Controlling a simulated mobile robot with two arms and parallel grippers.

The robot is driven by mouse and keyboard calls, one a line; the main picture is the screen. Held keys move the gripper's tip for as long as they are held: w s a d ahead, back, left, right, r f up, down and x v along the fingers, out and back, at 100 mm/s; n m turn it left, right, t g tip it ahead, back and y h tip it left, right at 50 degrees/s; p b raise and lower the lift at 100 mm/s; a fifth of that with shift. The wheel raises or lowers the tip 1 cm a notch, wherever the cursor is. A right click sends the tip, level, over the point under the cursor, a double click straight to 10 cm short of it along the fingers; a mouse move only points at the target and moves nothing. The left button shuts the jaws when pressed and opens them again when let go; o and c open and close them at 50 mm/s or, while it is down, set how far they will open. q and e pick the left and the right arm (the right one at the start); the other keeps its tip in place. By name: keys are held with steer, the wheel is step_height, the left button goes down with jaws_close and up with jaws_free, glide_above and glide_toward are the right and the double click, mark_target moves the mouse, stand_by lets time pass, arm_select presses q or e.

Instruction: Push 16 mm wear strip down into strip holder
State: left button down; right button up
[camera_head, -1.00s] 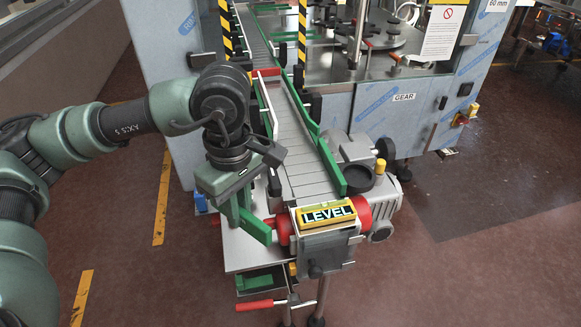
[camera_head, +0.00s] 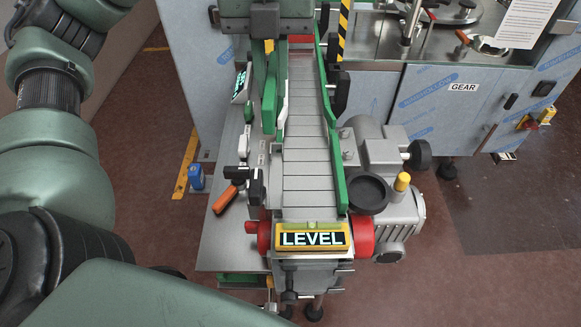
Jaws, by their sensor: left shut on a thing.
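My left gripper (camera_head: 265,42) hangs over the left side of the conveyor, seen from above and behind. It is shut on a green strip (camera_head: 269,105), which seems to be the wear strip and points toward me along the conveyor's left edge. A pale rail (camera_head: 284,112) beside it looks like the strip holder. I cannot tell whether the strip is above the holder or touching it. The far part of the strip is hidden by the gripper. My right gripper is out of view.
The slatted conveyor (camera_head: 309,155) has a green guide (camera_head: 334,140) along its right side. A yellow level (camera_head: 312,237) lies across its near end. An orange-handled tool (camera_head: 226,199) lies on the grey plate at left. A motor (camera_head: 385,160) stands at right.

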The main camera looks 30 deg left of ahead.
arm_select(q)
steer(key=shift+f, duration=0.25)
steer(key=b, duration=0.2)
glide_above(276, 180)
steer(key=shift+n, duration=0.3)
step_height(276, 180, down, 14)
steer(key=shift+r, duration=0.1)
steer(key=shift+f, duration=0.3)
steer(key=shift+f+p, duration=0.3)
steer(key=shift+f, duration=2.1)
steer(key=shift+f, duration=0.15)
steer(key=c, duration=1.4)
jaws_free()
steer(key=shift+w, duration=0.1)
